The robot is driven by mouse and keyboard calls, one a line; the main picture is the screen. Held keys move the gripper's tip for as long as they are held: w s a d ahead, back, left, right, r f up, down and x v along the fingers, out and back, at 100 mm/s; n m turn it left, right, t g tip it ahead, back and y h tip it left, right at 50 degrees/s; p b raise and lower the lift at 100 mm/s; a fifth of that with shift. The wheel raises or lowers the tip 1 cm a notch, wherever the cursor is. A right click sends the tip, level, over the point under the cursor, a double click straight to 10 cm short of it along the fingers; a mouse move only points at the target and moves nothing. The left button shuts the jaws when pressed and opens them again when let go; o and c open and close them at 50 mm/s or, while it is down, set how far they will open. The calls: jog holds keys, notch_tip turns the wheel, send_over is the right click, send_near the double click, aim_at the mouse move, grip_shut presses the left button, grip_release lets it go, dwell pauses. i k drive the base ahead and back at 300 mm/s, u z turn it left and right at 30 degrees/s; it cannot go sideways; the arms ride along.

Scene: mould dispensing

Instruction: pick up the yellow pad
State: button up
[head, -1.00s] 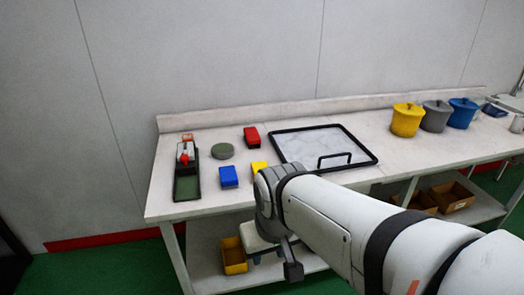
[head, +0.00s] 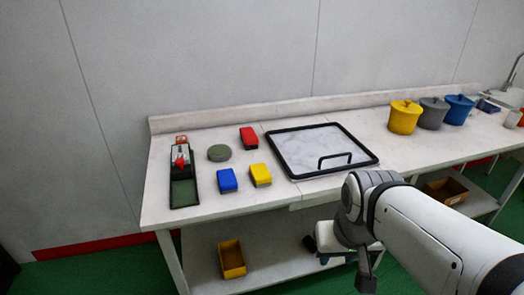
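The yellow pad (head: 260,175) lies on the white workbench (head: 225,203), right of a blue pad (head: 227,180) and left of a black-framed tray. It is fully in view, with nothing touching it. My arm comes in from the lower right, and its wrist is in front of the bench, right of and nearer than the yellow pad. My gripper's fingers cannot be made out from this view; a dark part hangs below the wrist.
A red pad (head: 249,137), a round green pad (head: 219,153) and a dark holder (head: 183,190) stand near the yellow pad. The black-framed tray (head: 282,150) has a raised handle. Yellow, grey and blue lidded pots (head: 404,118) stand at the right. Bare bench lies before the pads.

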aim_at(261, 176)
jog(key=u, duration=0.05)
jog(key=i, duration=1)
jog(key=z, duration=0.05)
